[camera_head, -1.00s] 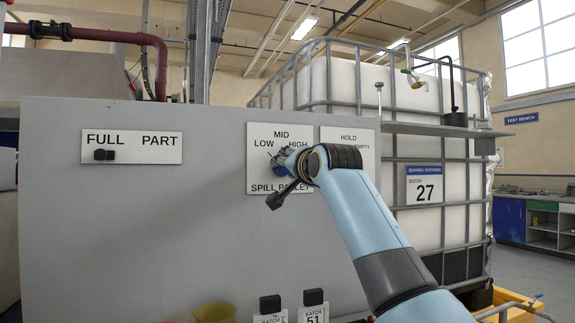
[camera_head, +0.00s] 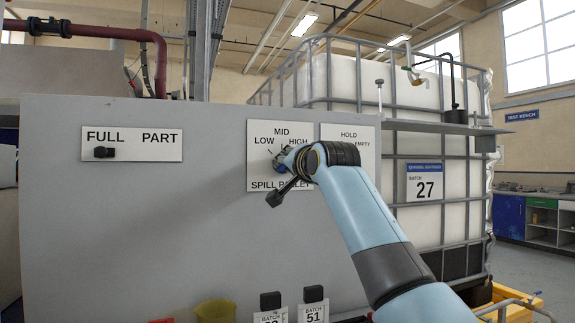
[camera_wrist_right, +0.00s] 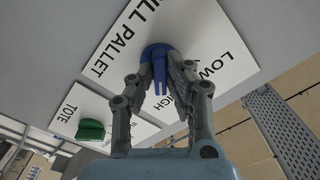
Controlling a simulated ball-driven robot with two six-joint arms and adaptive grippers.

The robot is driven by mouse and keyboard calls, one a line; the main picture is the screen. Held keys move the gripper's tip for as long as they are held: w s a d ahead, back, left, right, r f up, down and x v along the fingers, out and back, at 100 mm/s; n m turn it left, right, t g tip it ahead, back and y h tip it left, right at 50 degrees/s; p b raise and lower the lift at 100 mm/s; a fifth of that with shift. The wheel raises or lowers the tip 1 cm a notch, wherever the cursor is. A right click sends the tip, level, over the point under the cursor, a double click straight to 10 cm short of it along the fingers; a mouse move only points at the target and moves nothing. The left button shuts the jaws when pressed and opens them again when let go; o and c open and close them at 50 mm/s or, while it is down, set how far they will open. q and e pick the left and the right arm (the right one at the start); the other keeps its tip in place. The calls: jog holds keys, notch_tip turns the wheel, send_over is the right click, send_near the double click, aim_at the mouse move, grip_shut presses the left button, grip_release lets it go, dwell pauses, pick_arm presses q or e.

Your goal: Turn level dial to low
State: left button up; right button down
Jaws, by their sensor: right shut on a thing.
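The level dial is blue and sits on a white plate (camera_head: 258,180) marked LOW, MID, HIGH and SPILL PALLET, on the grey panel. In the head view the dial (camera_head: 281,168) is mostly hidden by my right gripper (camera_head: 279,158). In the right wrist view the blue dial (camera_wrist_right: 154,48) shows with its bar (camera_wrist_right: 159,82) between the two fingers of my right gripper (camera_wrist_right: 163,66), which is shut on it. My left gripper is not in view.
Left on the panel is a FULL/PART plate with a black knob (camera_head: 104,152). Right of the dial is a HOLD/EMPTY plate (camera_head: 345,133); the wrist view shows a green knob (camera_wrist_right: 91,130) by a TOTE label. A caged white tank (camera_head: 400,95) stands behind right.

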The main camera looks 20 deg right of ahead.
jog(key=n+p, duration=0.7)
jog(key=n, duration=1)
jog(key=shift+n, duration=0.3)
dwell(0.4)
jog(key=c, duration=1.3)
grip_release()
jog(key=shift+s, duration=0.1)
